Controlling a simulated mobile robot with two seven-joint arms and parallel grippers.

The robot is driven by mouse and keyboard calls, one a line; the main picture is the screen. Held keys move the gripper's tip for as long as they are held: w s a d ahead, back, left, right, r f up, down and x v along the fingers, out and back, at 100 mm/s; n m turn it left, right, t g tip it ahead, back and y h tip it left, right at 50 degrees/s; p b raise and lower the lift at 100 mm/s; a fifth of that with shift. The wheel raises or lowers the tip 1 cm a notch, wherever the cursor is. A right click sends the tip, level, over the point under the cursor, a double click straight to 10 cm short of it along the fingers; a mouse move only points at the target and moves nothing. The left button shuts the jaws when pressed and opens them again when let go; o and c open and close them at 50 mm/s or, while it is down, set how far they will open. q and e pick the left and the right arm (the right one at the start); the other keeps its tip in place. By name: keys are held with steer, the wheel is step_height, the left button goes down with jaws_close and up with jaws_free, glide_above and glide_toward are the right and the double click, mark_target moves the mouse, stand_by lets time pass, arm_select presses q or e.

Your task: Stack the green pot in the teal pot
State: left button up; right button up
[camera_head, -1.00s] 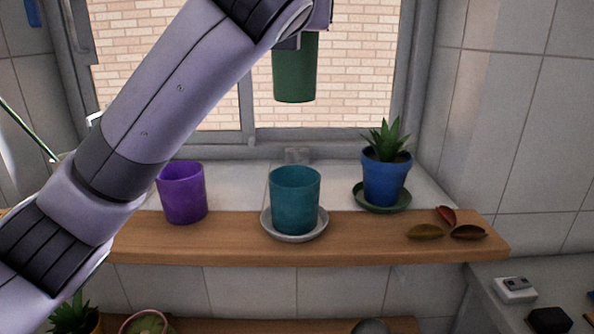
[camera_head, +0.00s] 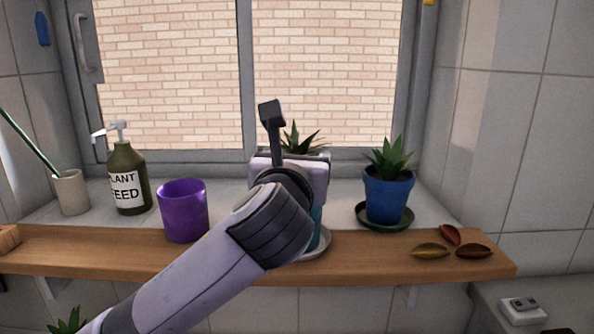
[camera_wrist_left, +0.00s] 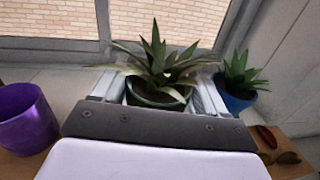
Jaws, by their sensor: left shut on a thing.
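My left gripper (camera_head: 290,172) is over the middle of the wooden shelf. In the left wrist view its fingers stand on both sides of the green pot (camera_wrist_left: 152,98), which holds a spiky plant (camera_wrist_left: 158,68), and it is shut on that pot. In the head view the plant's leaves (camera_head: 298,138) show above the gripper, and the pot is mostly hidden. The teal pot (camera_head: 317,226) shows as a sliver behind my left arm, on a pale saucer (camera_head: 321,243). The green pot is above or inside the teal pot; I cannot tell how deep. My right gripper is not in view.
A purple pot (camera_head: 183,211) stands left of the teal pot, and a blue pot (camera_head: 388,196) with a succulent stands right. A plant feed bottle (camera_head: 128,182) and a beige cup (camera_head: 71,192) are further left. Dry leaves (camera_head: 450,246) lie at the shelf's right end.

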arm_select(q)
steer(key=shift+f, duration=0.9)
steer(key=shift+f, duration=0.2)
steer(key=o, duration=1.6)
steer(key=shift+f, duration=0.1)
steer(key=shift+r, duration=0.2)
steer(key=shift+s, duration=0.2)
steer(key=s, duration=0.3)
steer(key=s+a, duration=0.1)
steer(key=s, duration=0.3)
steer(key=s+b, duration=0.1)
steer(key=s, duration=0.3)
steer(key=shift+s+a, duration=0.25)
